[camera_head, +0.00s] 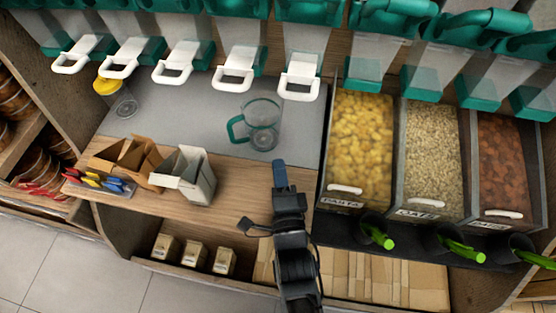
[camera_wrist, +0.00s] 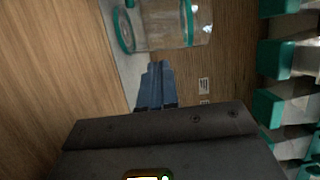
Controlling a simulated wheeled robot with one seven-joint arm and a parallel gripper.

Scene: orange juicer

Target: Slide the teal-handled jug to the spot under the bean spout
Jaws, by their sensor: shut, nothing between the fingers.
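The clear jug (camera_head: 263,127) with a teal handle stands upright on the grey counter surface, its handle towards the left. It looks empty. The blue fingers also show together in the wrist view (camera_wrist: 156,72). Dispenser spouts with white levers (camera_head: 235,68) line the back above the counter; I cannot tell which is the bean spout.
Bins of pasta (camera_head: 360,140), oats (camera_head: 431,145) and a brown food (camera_head: 503,155) stand right of the jug. A yellow-lidded jar (camera_head: 122,100) is at the back left. Open cartons (camera_head: 187,175) and coloured clips (camera_head: 98,180) are front left.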

